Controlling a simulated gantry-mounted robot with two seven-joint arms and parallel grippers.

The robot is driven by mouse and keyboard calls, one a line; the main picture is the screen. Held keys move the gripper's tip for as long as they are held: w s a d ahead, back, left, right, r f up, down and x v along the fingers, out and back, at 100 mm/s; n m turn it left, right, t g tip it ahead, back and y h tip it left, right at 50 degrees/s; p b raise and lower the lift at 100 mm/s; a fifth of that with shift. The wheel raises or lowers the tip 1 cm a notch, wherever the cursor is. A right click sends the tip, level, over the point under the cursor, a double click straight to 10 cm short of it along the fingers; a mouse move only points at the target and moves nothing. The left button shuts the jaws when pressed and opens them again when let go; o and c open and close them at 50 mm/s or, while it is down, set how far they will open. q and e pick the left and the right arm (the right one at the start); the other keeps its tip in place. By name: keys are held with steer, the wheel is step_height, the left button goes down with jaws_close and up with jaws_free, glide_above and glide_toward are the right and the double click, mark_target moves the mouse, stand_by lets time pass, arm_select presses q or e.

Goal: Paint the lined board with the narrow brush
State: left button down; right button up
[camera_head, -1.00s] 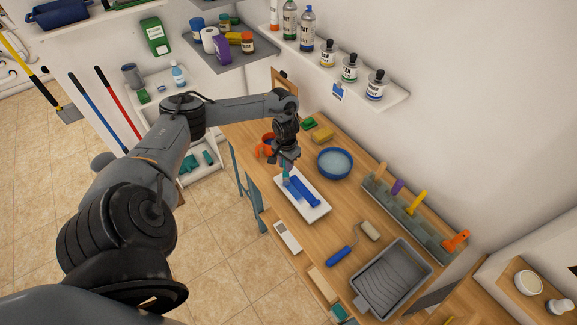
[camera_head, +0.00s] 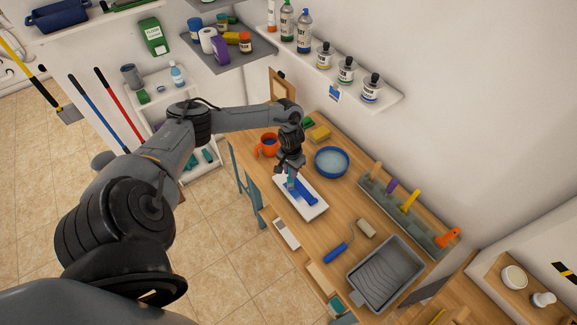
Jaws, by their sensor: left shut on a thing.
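The board (camera_head: 314,208) is a white rectangle lying on the workbench, with blue paint (camera_head: 303,192) along its middle. Its lines are too small to make out. My left gripper (camera_head: 289,170) is over the far left part of the board, shut on a narrow brush (camera_head: 291,183) with a teal part showing below the fingers. The brush points down at the blue area; I cannot tell whether its tip touches. My right gripper is not in view.
A blue bowl (camera_head: 332,161) of water-like liquid stands right of the board. A blue-handled roller (camera_head: 338,251) and a grey paint tray (camera_head: 386,272) lie nearer. A holder with several upright coloured handles (camera_head: 410,200) lines the wall side. A yellow sponge (camera_head: 320,134) lies behind.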

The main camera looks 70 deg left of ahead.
arm_select(q)
steer(key=w+d+p, duration=0.2)
steer(key=d, duration=0.7)
stand_by(0.9)
steer(key=shift+r, duration=0.1)
step_height(320, 180, up, 7)
stand_by(0.9)
